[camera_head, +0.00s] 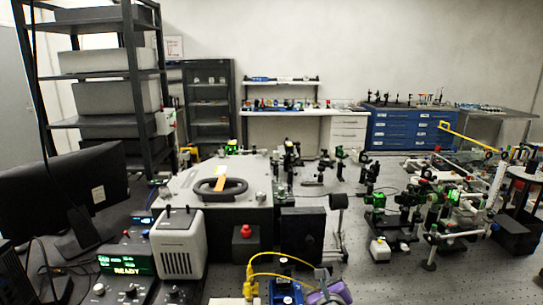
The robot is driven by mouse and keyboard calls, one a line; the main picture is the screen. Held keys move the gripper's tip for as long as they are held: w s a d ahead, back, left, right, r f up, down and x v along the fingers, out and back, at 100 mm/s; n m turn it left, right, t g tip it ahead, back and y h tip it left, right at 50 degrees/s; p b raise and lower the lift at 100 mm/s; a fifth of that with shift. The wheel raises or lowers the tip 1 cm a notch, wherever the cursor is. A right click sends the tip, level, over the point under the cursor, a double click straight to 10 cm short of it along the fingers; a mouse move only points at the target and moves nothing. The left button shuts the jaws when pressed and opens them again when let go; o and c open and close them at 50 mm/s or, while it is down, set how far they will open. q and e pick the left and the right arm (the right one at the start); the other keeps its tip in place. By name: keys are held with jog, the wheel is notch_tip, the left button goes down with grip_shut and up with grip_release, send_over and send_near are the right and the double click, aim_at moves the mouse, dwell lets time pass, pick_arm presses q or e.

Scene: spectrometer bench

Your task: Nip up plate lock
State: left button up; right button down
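I cannot pick out with certainty which part is the plate lock. A small knob (260,196) sits at the lid's front right corner. A dark block with a red button (245,231) stands in front of the box. Neither of my grippers can be made out in the head view.
A grey vented unit (178,245), a green READY display (126,264) and a monitor (65,195) crowd the left. Yellow cables (270,256) and a purple item (328,293) lie at the bottom centre. Optical mounts (375,200) fill the right; bare perforated bench (350,255) shows between.

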jog(key=shift+w+d+r, duration=0.2)
jog(key=shift+d+r, duration=0.1)
jog(key=shift+d, duration=0.25)
jog(key=shift+a+r, duration=0.1)
jog(key=shift+w, duration=0.2)
jog(key=shift+f+v, duration=0.2)
jog(key=shift+v, duration=0.8)
jog(key=shift+f+v, duration=0.2)
jog(key=shift+v, duration=0.85)
jog(key=shift+f+v, duration=0.2)
jog(key=shift+v, duration=0.8)
jog(key=shift+s+f, duration=0.1)
jog(key=shift+s, duration=0.05)
